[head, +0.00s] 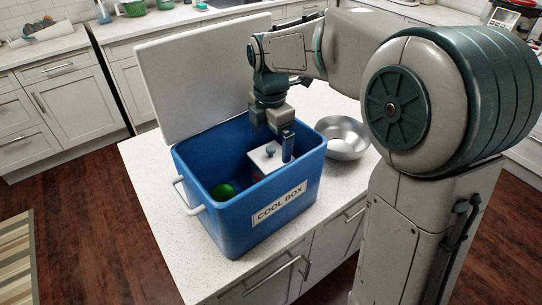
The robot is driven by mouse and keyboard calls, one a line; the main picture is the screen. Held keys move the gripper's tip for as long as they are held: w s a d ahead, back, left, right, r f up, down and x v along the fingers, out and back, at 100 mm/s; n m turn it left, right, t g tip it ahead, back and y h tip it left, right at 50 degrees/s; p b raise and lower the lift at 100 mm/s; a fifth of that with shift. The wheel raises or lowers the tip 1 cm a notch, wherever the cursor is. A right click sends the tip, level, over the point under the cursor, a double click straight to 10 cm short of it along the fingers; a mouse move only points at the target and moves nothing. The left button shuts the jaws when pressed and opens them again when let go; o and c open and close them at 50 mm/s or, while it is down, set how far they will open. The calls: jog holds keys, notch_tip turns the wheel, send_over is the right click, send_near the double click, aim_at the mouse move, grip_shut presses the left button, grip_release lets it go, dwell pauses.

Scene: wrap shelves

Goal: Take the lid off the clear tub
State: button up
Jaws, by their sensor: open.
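My gripper (273,138) points down into the box from above, close over the knob. Its jaws are open and one finger hangs just right of the knob. I cannot tell whether the fingers touch the knob or lid.
A green round thing (223,191) lies in the box's left part. The box's large pale lid (205,75) stands open behind it. The counter (150,190) is clear at the left.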

aim_at(271, 148)
jog(key=shift+w+f+p, duration=0.15)
jog(key=shift+f+p, duration=0.05)
jog(key=shift+f, duration=1)
jog(key=shift+w+f+p, duration=0.1)
jog(key=shift+f+p, duration=0.05)
jog(key=shift+f, duration=1)
jog(key=c, duration=0.9)
